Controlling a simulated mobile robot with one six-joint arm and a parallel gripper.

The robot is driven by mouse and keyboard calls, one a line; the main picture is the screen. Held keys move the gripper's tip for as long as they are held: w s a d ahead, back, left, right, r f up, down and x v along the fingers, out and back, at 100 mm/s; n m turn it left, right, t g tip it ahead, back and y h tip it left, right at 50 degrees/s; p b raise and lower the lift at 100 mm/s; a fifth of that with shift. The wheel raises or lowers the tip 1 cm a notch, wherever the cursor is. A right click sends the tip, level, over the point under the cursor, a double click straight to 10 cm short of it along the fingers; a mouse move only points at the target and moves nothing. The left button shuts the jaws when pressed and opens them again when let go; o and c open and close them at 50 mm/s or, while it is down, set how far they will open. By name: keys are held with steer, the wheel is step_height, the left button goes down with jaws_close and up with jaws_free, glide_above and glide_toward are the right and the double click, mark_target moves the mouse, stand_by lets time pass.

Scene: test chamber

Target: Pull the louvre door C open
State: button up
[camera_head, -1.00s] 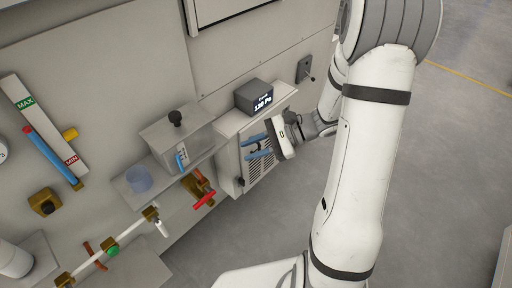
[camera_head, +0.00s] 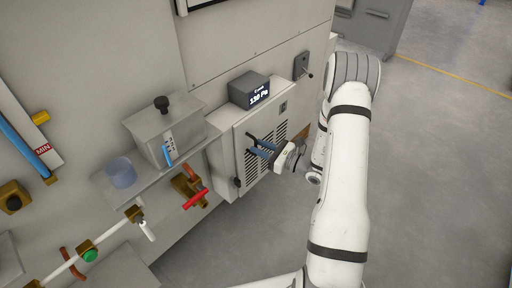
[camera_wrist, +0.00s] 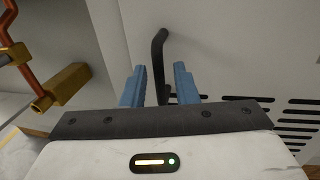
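The louvre door (camera_head: 256,172) is a pale panel with dark slots on the front of a wall cabinet, and it looks shut. It also fills much of the wrist view (camera_wrist: 235,50), slots at lower right. My gripper (camera_head: 254,146) is in front of the door, its blue fingers pointing at it. In the wrist view a dark bent handle (camera_wrist: 158,45) stands out from the door between the two fingers (camera_wrist: 160,75). The fingers are apart, with a gap on each side of the handle. The door's letter is not readable.
A grey display box (camera_head: 249,90) sits on top of the cabinet. Left of the door are a red-handled brass valve (camera_head: 190,195), a shelf with a metal box (camera_head: 165,130) and a blue cup (camera_head: 121,172). The floor (camera_head: 420,170) at right is clear.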

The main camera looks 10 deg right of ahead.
steer(key=shift+x, duration=1.1)
steer(key=shift+c, duration=0.2)
jaws_close()
steer(key=shift+d, duration=0.15)
